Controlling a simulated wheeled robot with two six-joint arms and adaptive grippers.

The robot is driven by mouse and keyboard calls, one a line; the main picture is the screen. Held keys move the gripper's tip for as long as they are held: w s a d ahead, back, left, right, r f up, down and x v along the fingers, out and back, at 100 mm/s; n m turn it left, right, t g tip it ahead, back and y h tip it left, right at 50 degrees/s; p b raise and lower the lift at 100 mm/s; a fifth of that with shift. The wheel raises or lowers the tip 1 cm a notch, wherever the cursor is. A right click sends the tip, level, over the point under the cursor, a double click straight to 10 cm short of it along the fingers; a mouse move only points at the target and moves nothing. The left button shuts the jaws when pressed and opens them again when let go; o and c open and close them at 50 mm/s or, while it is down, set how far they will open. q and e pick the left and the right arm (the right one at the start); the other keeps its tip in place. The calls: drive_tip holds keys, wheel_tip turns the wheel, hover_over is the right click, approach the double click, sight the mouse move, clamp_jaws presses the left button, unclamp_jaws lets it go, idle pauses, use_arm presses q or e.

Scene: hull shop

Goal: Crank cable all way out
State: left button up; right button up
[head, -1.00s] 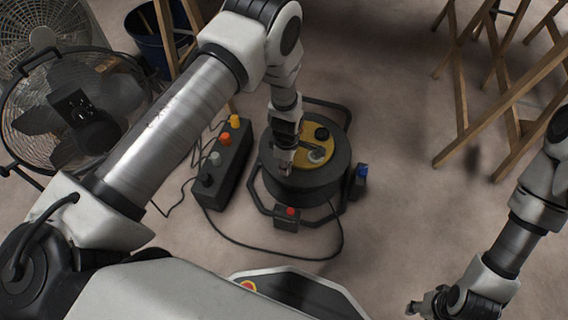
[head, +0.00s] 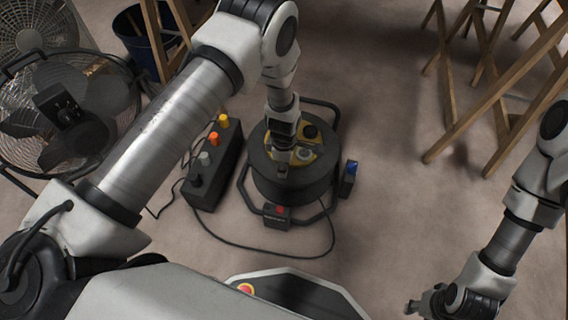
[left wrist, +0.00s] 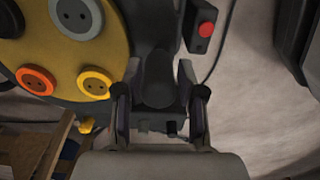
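The cable reel, a black drum (head: 292,182) with a yellow face (head: 326,151), stands on the floor in the head view. In the left wrist view the yellow face (left wrist: 110,45) carries grey, orange and yellow sockets. My left gripper (head: 281,168) points down over the near left part of the reel's top. In the left wrist view its fingers (left wrist: 159,80) stand apart, one on each side of a dark upright piece (left wrist: 158,92) that looks like the crank handle. Gaps show beside it. My right gripper (head: 425,305) is at the lower right, away from the reel; its fingers are too small to judge.
A black box with coloured knobs (head: 213,168) stands left of the reel. A black cable (head: 250,243) loops on the floor in front. Fans (head: 65,115) and a blue bucket (head: 135,45) stand left; wooden trestles (head: 490,100) stand right.

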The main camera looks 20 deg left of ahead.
use_arm(q)
drive_tip(key=shift+o, duration=0.4)
drive_tip(key=shift+r, duration=0.1)
drive_tip(key=shift+w+r, duration=0.1)
drive_tip(key=shift+r, duration=0.25)
wheel_tip(320, 180, up, 11)
